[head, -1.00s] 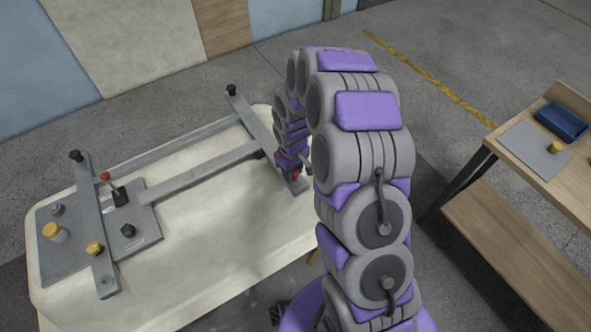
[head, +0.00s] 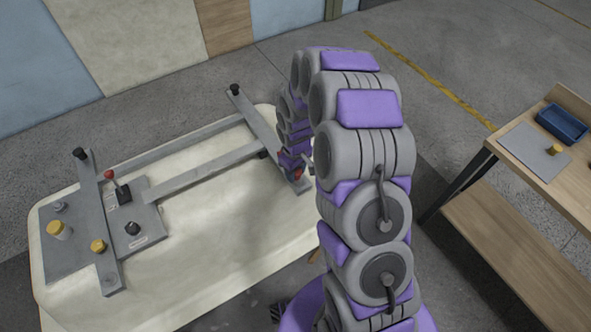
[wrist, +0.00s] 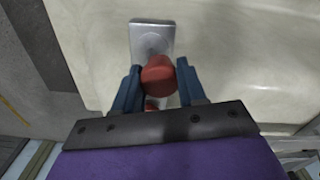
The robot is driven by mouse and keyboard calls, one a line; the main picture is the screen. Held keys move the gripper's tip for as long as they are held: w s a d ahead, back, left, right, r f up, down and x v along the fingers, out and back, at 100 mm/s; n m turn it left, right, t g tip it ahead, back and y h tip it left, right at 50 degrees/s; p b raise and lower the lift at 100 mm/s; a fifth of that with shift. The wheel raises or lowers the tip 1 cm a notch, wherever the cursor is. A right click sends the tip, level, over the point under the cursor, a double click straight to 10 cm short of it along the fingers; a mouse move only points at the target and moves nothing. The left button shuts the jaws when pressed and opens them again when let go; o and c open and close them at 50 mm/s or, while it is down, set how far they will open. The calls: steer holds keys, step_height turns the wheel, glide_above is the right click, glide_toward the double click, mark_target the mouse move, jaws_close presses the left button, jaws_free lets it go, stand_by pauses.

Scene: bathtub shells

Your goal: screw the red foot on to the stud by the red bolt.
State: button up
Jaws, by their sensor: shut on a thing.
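The red foot (wrist: 158,75) is between the blue fingers of my gripper (wrist: 157,84) in the wrist view, and the gripper is shut on it. The stud is not visible in this view. In the head view, my gripper (head: 297,169) is at the near right end of the right cross bar (head: 265,134), with a red part (head: 298,174) showing there. I cannot tell whether that red part is the foot or the bolt.
The pale tub shell (head: 215,255) lies upside down beneath the frame. A bench (head: 525,160) with a blue tray (head: 561,123) stands right.

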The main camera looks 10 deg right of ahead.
steer(key=shift+d+f, duration=0.1)
steer(key=shift+d, duration=0.35)
steer(key=shift+f, duration=0.1)
steer(key=shift+f, duration=0.1)
steer(key=shift+a+f, duration=0.25)
steer(key=shift+a, duration=0.05)
steer(key=shift+d+r, duration=0.2)
steer(key=shift+r, duration=0.1)
steer(key=shift+a, duration=0.1)
steer(key=shift+d+p, duration=0.4)
steer(key=shift+p, duration=0.35)
stand_by(1.3)
steer(key=shift+f, duration=0.95)
